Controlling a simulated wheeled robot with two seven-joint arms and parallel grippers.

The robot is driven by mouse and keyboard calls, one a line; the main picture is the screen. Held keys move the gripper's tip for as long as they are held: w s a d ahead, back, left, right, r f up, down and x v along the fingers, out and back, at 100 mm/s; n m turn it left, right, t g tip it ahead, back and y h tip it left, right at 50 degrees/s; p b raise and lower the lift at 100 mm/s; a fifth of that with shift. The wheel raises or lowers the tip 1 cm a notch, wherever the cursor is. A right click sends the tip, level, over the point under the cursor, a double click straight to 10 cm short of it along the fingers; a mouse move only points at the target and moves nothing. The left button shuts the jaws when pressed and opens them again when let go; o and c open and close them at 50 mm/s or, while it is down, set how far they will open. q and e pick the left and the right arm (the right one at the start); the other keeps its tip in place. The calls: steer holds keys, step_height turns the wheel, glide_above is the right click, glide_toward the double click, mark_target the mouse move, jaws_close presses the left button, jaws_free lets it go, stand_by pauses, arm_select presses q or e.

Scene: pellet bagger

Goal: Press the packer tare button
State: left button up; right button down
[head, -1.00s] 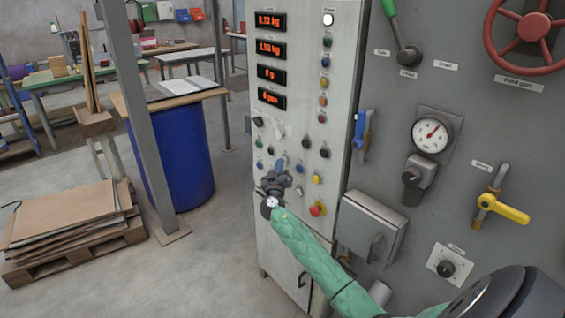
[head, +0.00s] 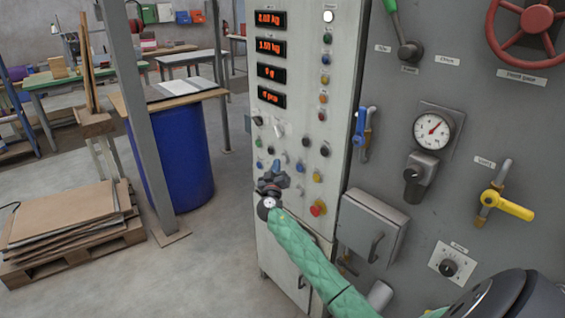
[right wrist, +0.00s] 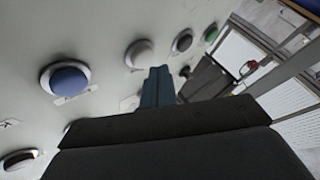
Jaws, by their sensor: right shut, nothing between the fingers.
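The packer's control panel (head: 305,110) is a pale upright cabinet front with several small coloured buttons. I cannot read the button labels, so I cannot tell which one is tare. My right gripper (head: 276,164) is shut and empty, in front of the lower button group. In the right wrist view its narrow blue-grey fingertips (right wrist: 158,86) point at the panel, beside a blue button (right wrist: 68,80) and a pale grey button (right wrist: 139,53). I cannot tell whether the tips touch the panel. The gripper hides some buttons in the head view. My left gripper is out of view.
A red knob (head: 318,208) is right of the gripper. A grey box (head: 370,228) juts out farther right. A blue drum (head: 175,155) stands left; floor between is clear.

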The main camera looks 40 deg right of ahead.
steer(key=a+b, duration=0.2)
steer(key=a, duration=0.4)
steer(key=shift+s, duration=0.25)
stand_by(0.3)
stand_by(0.9)
